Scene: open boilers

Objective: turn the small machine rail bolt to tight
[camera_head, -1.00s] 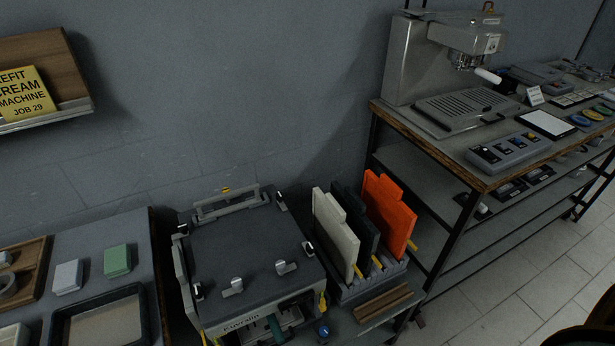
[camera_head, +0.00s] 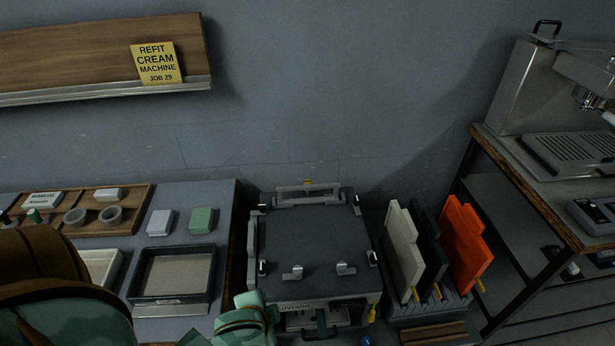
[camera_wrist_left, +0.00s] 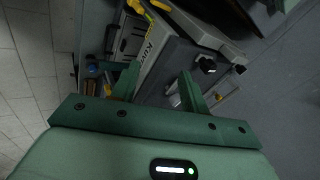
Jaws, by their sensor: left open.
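The small machine (camera_head: 312,245), with a dark flat top and partly readable front lettering, stands low at the centre of the head view. Clips or bolt heads sit around its top, including one at the front left (camera_head: 262,268) and one toward the front right (camera_head: 374,258). I cannot tell which is the rail bolt, or whether it is tight. In the left wrist view the machine's lettered front (camera_wrist_left: 148,52) and a dark-and-white fitting (camera_wrist_left: 206,65) lie beyond the fingers. My left gripper (camera_wrist_left: 160,79) is open and empty, near the machine's front left. My right gripper is out of view.
Orange, black and pale upright panels (camera_head: 466,246) stand right of the machine. A black-rimmed tray (camera_head: 215,270) and a wooden organiser (camera_head: 142,208) lie on the left bench. A wall shelf (camera_head: 90,50) carries a yellow sign (camera_head: 157,63). A steel machine (camera_head: 520,85) stands on the right bench.

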